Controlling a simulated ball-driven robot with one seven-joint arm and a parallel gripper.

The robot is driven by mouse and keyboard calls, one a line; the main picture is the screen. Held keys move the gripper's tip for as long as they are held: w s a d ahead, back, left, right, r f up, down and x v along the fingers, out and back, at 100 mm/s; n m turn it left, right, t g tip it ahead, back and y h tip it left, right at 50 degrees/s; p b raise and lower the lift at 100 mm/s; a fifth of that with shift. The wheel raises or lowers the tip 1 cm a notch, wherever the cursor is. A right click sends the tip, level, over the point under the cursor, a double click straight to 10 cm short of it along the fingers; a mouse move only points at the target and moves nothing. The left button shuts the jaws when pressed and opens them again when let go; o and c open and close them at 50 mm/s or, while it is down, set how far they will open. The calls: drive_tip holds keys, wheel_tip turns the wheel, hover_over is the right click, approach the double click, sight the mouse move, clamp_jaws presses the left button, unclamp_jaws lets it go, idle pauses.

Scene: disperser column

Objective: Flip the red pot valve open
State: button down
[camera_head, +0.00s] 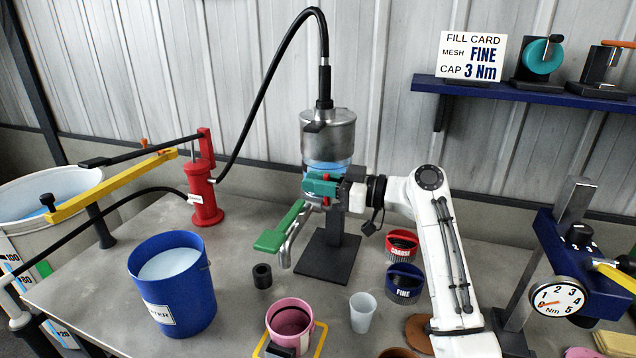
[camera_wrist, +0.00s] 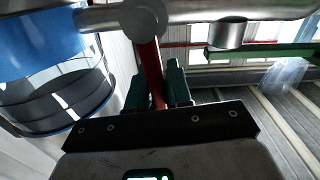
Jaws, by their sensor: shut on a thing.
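My gripper (camera_head: 321,187) is at the lower part of the metal-and-glass column pot (camera_head: 328,135), in front of its blue-tinted section. In the wrist view, a red valve lever (camera_wrist: 152,75) stands between the green fingers of my gripper (camera_wrist: 158,88), which is shut on it. The lever runs up to a grey metal pipe fitting (camera_wrist: 125,18). In the head view my fingers hide most of the lever. A green-handled lever (camera_head: 279,228) hangs lower left of my gripper, beside a bent metal spout (camera_head: 292,240).
A red pump (camera_head: 203,185) with a black hose stands left. A blue bucket (camera_head: 178,290), a pink pot (camera_head: 289,322), a white cup (camera_head: 362,312) and COARSE (camera_head: 401,245) and FINE (camera_head: 404,283) containers sit on the table. A torque gauge (camera_head: 557,300) stands right.

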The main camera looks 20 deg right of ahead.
drive_tip(key=n+b, duration=0.1)
drive_tip(key=b, duration=0.2)
drive_tip(key=s+a+n+b, duration=0.1)
drive_tip(key=n+b, duration=0.1)
drive_tip(key=b, duration=0.2)
drive_tip(key=f+n+b, duration=0.1)
drive_tip(key=b, duration=0.3)
drive_tip(key=shift+s+a+n, duration=0.15)
drive_tip(key=shift+s+n, duration=0.15)
drive_tip(key=shift+s, duration=0.1)
drive_tip(key=shift+r, duration=0.1)
drive_tip(key=c, duration=1.1)
unclamp_jaws()
